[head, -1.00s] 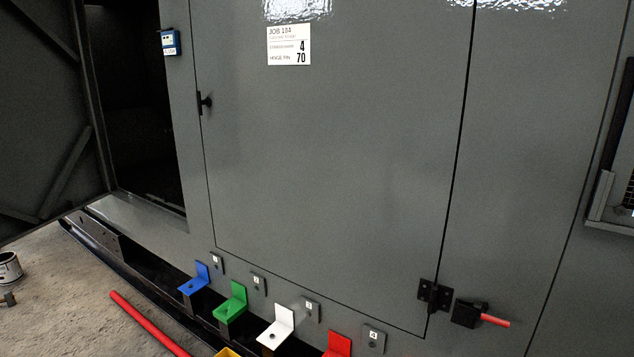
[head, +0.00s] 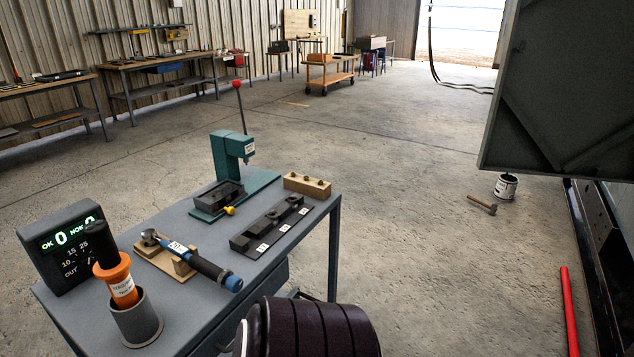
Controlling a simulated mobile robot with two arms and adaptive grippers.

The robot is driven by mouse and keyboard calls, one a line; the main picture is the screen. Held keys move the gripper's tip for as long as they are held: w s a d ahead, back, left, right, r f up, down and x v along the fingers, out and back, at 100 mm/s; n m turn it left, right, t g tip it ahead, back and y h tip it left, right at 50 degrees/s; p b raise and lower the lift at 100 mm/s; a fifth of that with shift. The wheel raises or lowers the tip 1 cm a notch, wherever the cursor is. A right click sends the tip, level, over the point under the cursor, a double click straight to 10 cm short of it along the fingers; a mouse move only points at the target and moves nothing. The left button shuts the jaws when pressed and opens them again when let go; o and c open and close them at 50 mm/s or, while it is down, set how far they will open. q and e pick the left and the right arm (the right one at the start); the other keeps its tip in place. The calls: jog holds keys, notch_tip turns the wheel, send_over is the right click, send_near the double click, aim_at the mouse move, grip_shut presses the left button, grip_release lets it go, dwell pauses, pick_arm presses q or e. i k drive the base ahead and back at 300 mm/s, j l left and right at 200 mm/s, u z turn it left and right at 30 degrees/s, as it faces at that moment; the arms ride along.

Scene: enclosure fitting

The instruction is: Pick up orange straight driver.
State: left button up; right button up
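The orange straight driver (head: 119,279) stands in a grey cup-shaped holder (head: 137,318) at the near left corner of a grey work table. It has a black upper grip, an orange collar and a labelled orange body, and its lower end is hidden inside the holder. It leans slightly. Neither gripper is in the head view; a dark ribbed rounded part, which seems to be mine, shows at the bottom centre.
The table (head: 190,247) also carries a counter display box (head: 68,248), a blue-and-black wrench-like tool (head: 195,262) on a wooden cradle, a green press (head: 230,165), a black slotted rack (head: 272,226) and a wooden block (head: 307,186). Open concrete floor (head: 420,200) lies right of it.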

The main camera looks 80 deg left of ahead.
aim_at(112, 267)
jog(key=u, duration=3.85)
